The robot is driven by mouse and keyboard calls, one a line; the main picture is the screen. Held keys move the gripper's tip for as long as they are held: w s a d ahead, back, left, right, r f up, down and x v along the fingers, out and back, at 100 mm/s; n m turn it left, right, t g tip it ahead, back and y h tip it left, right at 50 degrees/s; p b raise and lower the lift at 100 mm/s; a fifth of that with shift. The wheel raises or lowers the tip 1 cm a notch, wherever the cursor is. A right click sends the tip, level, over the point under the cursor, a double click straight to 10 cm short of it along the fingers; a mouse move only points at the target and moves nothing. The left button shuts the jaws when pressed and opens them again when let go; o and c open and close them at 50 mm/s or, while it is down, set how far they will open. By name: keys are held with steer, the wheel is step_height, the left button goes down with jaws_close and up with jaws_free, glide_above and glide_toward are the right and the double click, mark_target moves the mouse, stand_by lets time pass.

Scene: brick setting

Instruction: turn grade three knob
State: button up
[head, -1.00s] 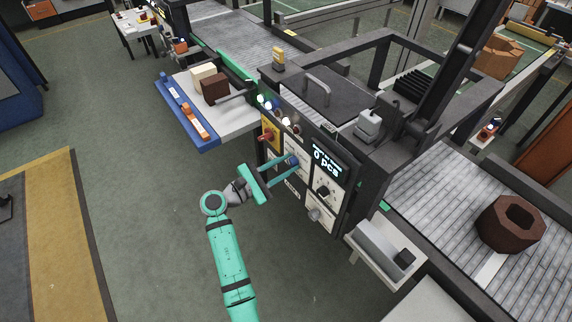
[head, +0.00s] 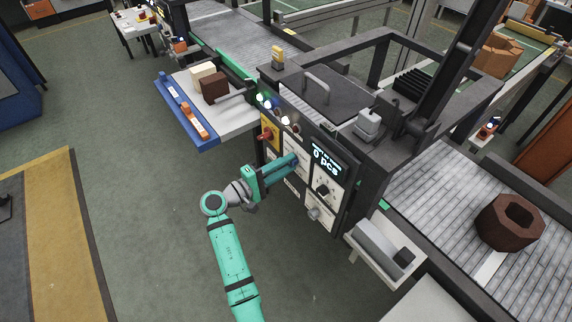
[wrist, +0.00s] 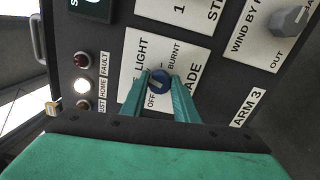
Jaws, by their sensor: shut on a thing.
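In the head view my gripper (head: 292,163) reaches the front of the dark control panel, and the fingers hide most of the knob. A pale mark shows on the knob face, but its exact setting is hard to read.
A display (head: 323,160) reading 0 pcs, a dark knob (head: 323,189) and a grey knob (wrist: 289,20) share the panel. A red knob on a yellow plate (head: 268,134) is to the left. A white side table (head: 228,118) juts out nearby. Open floor lies in front.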

steer(key=m, duration=0.6)
steer(key=shift+f, duration=0.15)
steer(key=m, duration=0.7)
steer(key=shift+a+f, duration=0.1)
stand_by(0.4)
steer(key=o, duration=1.1)
steer(key=shift+c, duration=0.2)
steer(key=v, duration=1)
steer(key=shift+s+a, duration=0.2)
steer(key=shift+a, duration=0.1)
